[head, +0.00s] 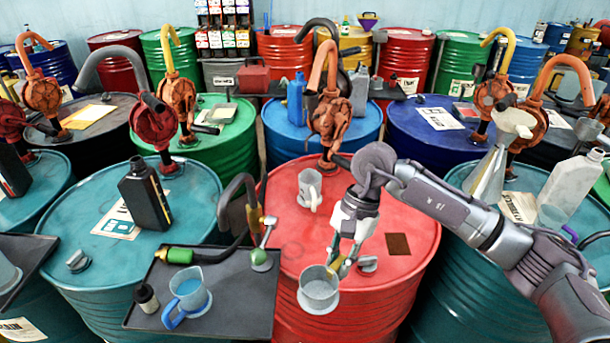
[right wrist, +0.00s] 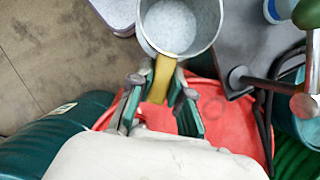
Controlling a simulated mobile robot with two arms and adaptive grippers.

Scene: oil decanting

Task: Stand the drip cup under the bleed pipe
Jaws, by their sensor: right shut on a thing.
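The drip cup (head: 319,295) is a grey metal cup with a yellow handle, held upright off the front of the red drum. My right gripper (head: 343,262) is shut on the handle. In the right wrist view the handle (right wrist: 160,78) runs between the fingers of the gripper (right wrist: 163,90), and the cup (right wrist: 180,27) shows from above with a pale inside. The cup is to the right of the tray, apart from the pipe. My left gripper is out of view.
The tray's right front is bare.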

